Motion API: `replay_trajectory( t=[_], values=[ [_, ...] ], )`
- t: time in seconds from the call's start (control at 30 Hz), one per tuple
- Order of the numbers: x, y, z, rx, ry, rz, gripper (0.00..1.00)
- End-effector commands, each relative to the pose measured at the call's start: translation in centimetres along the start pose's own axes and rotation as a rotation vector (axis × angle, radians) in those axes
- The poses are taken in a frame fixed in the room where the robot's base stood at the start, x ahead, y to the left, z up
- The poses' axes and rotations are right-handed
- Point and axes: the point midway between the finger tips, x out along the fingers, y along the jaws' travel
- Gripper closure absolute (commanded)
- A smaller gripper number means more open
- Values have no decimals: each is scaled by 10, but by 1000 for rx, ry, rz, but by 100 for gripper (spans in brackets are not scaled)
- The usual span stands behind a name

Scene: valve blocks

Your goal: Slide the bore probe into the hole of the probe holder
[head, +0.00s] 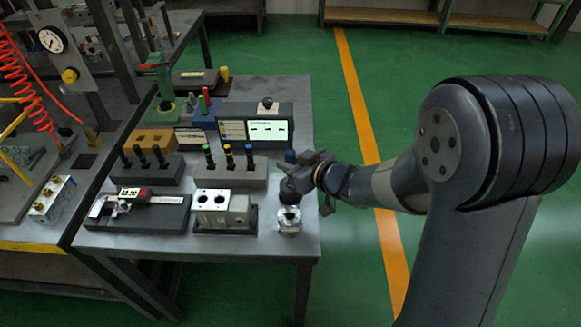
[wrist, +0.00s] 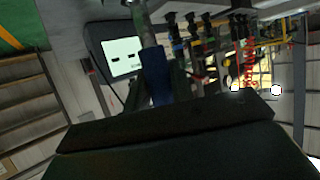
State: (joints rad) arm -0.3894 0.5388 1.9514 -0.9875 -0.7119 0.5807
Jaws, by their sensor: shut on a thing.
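My gripper (head: 312,178) is at the right edge of the table, in front of the display box. I cannot tell for sure which block is the probe holder. A tan-yellow block (head: 153,140) with dark openings stands at the table's middle left, apart from the gripper.
The display box (head: 255,125) stands behind. Dark (head: 150,173) and grey (head: 236,176) blocks hold upright plug gauges. In front are a caliper tray (head: 135,213), a metal block with two bores (head: 222,210) and a shiny round piece (head: 289,221). Open floor lies right.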

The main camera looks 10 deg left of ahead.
Motion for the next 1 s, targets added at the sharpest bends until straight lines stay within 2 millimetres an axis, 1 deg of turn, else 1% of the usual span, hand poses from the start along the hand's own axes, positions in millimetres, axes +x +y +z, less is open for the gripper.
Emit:
replay_trajectory(
  t=[0.03,0.3,0.43,0.47,0.7,1.0],
  values=[
    [2,0,4,1,1,0,100],
    [2,0,5,-1,3,0,100],
    [4,0,9,-1,3,0,100],
    [3,0,8,-1,2,0,76],
    [3,0,8,-1,1,0,56],
    [2,0,5,-1,2,0,55]
  ],
)
